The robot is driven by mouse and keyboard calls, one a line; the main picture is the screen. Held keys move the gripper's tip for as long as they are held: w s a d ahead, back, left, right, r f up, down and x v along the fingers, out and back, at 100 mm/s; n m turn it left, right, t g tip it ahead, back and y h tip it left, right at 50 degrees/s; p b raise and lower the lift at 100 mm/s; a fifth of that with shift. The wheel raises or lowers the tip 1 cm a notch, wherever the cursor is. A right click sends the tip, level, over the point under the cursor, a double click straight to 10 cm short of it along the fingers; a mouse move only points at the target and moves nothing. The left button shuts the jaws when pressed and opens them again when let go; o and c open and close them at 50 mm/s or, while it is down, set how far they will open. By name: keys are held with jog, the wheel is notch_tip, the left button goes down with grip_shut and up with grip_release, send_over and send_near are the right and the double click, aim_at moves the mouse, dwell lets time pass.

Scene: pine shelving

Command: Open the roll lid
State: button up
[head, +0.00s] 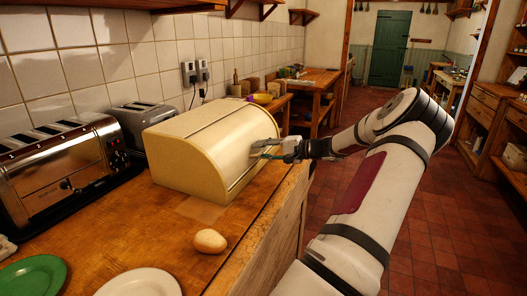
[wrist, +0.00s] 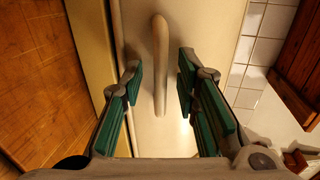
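The cream bread box (head: 172,163) stands on the wooden counter, and its curved roll lid (head: 228,135) appears to be down. In the head view my gripper (head: 270,150) is at the front face of the lid, towards its right side. In the wrist view the lid (wrist: 205,25) fills the middle, with a bar handle (wrist: 160,50) standing out from it. My gripper (wrist: 160,72) is open, with one green-padded finger on each side of the handle. Gaps show between the handle and both fingers. In the head view the handle is hard to make out behind my fingers.
A chrome toaster (head: 62,170) and a smaller toaster (head: 145,120) stand left of the box. A potato-like item (head: 210,240), a white plate (head: 140,284) and a green plate (head: 35,276) lie in front on the counter (head: 160,225). Open tiled floor (head: 430,230) lies right.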

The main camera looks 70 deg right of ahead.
aim_at(245, 132)
jog(key=shift+c, duration=0.4)
grip_shut()
jog(key=shift+r, duration=0.1)
jog(key=w+r+g+p, duration=0.1)
jog(key=r+p, duration=0.1)
jog(key=r+g+p, duration=0.1)
jog(key=p, duration=0.1)
jog(key=w+r+g+p, duration=0.1)
jog(key=r+p, duration=0.1)
jog(key=shift+w+r+g, duration=0.3)
jog(key=shift+w+g, duration=0.05)
jog(key=shift+g, duration=0.05)
jog(key=shift+w+r+p, duration=0.5)
jog(key=shift+w+r, duration=0.35)
jog(key=shift+o, duration=0.4)
grip_release()
jog(key=shift+s, duration=0.1)
